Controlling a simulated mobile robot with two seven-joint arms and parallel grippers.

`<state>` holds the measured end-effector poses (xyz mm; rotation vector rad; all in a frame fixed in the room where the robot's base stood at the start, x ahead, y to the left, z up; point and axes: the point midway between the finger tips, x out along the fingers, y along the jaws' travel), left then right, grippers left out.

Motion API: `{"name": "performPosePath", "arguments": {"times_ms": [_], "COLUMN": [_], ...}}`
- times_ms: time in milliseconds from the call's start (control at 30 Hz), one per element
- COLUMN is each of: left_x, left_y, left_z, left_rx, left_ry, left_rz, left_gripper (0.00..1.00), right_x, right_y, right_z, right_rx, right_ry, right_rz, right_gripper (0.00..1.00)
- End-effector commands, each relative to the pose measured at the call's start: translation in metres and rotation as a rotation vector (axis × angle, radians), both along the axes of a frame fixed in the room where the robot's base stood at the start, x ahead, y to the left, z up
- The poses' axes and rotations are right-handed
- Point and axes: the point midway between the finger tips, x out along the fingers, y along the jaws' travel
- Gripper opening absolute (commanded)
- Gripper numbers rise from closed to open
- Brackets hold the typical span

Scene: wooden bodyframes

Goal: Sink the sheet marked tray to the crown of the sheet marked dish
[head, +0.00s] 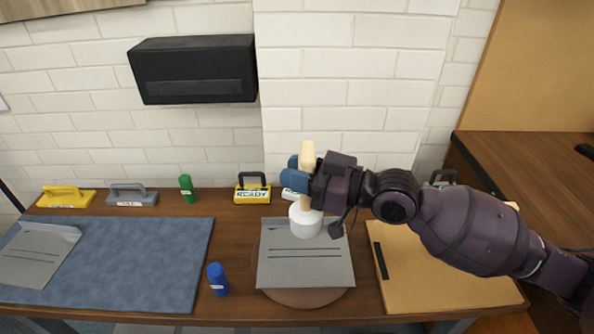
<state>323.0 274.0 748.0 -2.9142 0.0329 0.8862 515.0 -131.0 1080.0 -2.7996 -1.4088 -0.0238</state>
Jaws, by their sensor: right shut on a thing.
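My right gripper (308,180) is shut on the pale upright handle of a mallet-like tool (306,224) with a white cylindrical head at its lower end. The head shows over the upper middle of a grey sheet (305,267); I cannot tell whether it touches. This sheet carries two dark lines and lies over a round brown block (306,298), whose front edge shows below it. Another grey sheet (36,254) with dark lines lies at the left end of a blue mat. I cannot read a tray or dish mark on either sheet. My left gripper is out of view.
The blue mat (130,260) covers the left bench. A blue bottle (217,280) stands between mat and centre sheet. Along the back are a yellow tool (66,196), a grey tool (132,195), a green bottle (187,189) and a READY-labelled block (252,192). A tan board (440,275) lies right.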

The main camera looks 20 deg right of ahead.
Motion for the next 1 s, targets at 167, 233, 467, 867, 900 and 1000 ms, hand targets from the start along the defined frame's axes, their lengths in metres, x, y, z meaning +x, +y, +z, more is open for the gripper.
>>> {"name": "performPosePath", "arguments": {"times_ms": [167, 233, 467, 867, 900, 1000], "left_x": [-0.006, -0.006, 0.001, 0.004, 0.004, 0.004], "left_y": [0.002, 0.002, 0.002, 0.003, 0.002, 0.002], "left_z": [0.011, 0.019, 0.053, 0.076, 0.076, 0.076], "left_rx": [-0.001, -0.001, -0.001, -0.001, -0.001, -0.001], "left_ry": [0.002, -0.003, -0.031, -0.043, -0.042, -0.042], "left_rz": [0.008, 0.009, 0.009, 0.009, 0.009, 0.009], "left_gripper": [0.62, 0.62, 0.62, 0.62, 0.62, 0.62], "right_x": [-0.018, -0.028, -0.058, -0.087, -0.087, -0.087], "right_y": [0.005, 0.008, 0.017, 0.025, 0.025, 0.025], "right_z": [0.013, 0.015, 0.020, 0.021, 0.020, 0.020], "right_rx": [0.002, 0.003, 0.003, 0.000, 0.000, 0.000], "right_ry": [-0.007, -0.005, -0.003, -0.001, -0.001, -0.001], "right_rz": [0.000, 0.000, 0.000, 0.000, 0.000, 0.000], "right_gripper": [0.00, 0.00, 0.00, 0.00, 0.00, 0.00]}}
